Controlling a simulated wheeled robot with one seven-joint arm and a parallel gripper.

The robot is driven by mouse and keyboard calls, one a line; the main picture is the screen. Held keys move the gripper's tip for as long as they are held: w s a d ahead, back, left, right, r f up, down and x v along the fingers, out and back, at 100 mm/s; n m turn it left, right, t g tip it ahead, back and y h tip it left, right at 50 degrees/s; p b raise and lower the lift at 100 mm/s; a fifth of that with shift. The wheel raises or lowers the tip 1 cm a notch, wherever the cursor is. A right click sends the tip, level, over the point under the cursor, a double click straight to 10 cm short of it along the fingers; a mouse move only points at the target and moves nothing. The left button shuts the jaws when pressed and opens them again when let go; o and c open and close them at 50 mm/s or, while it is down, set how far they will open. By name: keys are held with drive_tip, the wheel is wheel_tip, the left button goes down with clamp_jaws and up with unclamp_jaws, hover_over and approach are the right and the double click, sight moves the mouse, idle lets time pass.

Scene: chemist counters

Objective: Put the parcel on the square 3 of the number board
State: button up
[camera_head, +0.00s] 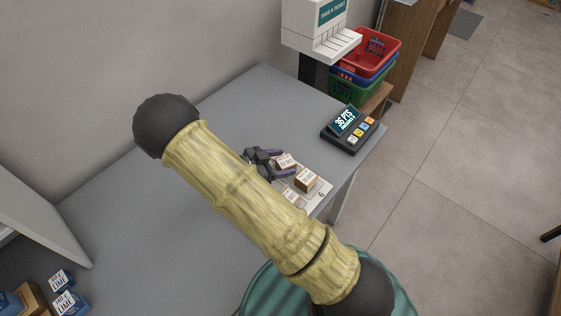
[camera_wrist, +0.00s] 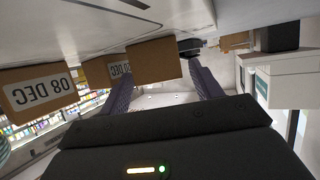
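In the head view, the pale number board (camera_head: 317,203) lies near the counter's right edge. Its figure 6 shows; square 3 cannot be made out, and my arm hides much of the board. Small brown parcels with white date labels are there: one by my fingers (camera_head: 287,160), one to its lower right (camera_head: 308,179), one partly behind my arm (camera_head: 289,195). My gripper (camera_head: 280,162) is low, its purple fingers on either side of the first parcel. In the wrist view, my open gripper (camera_wrist: 161,75) has a brown parcel (camera_wrist: 154,61) between its fingertips, with a gap at the right finger.
In the upside-down wrist view, a parcel marked 08 DEC (camera_wrist: 38,93) is at the left. In the head view, a dark keypad with a display (camera_head: 348,130) is beyond the board. A ticket stand (camera_head: 318,30) and stacked baskets (camera_head: 365,65) are farther back. Blue-labelled boxes (camera_head: 65,290) are lower left.

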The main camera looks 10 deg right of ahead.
drive_tip(key=shift+r, duration=0.1)
drive_tip(key=b+v, duration=0.1)
drive_tip(key=v, duration=1.1)
idle(0.5)
drive_tip(key=w+d+r+n+t+y, duration=0.4)
drive_tip(key=w+r+n+t+y, duration=0.25)
drive_tip(key=w+y, duration=0.35)
drive_tip(key=s+d+r+n+g+y, duration=0.1)
drive_tip(key=s+d+n+g, duration=0.2)
drive_tip(key=s, duration=0.7)
drive_tip(key=s+d+r+n+g+y, duration=0.1)
drive_tip(key=s+d+n+g, duration=0.3)
drive_tip(key=s, duration=0.7)
drive_tip(key=shift+d+r+n+y, duration=0.4)
drive_tip(key=shift+d+n+y, duration=0.1)
drive_tip(key=shift+d+n, duration=0.35)
